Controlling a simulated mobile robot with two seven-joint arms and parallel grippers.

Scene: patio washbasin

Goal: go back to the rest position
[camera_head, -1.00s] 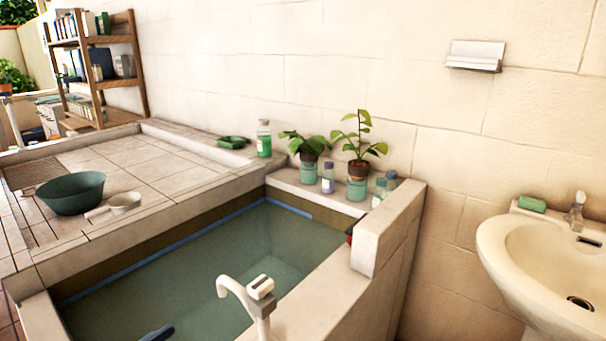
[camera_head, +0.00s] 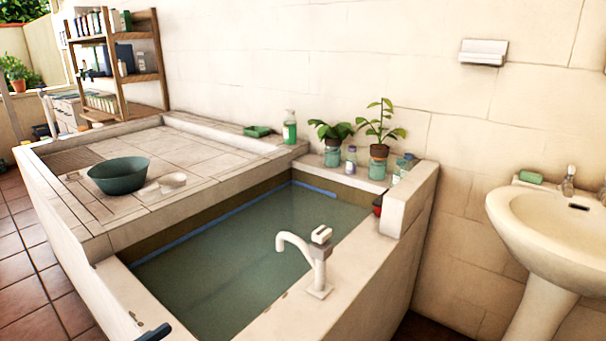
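A small dark blue part (camera_head: 155,332) shows at the bottom edge, left of the middle, in front of the basin's near rim. It looks like a tip of my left arm or gripper, but too little shows to tell whether it is open or shut. My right gripper is not in view. No object is seen in a gripper.
A water-filled stone basin (camera_head: 330,322) with a white tap (camera_head: 317,262) lies ahead. A green bowl (camera_head: 119,176) and white scoop (camera_head: 165,184) are on its ledge. Potted plants (camera_head: 379,151) stand behind; a washbasin (camera_head: 540,235) is right. Tiled floor (camera_head: 25,260) is free at left.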

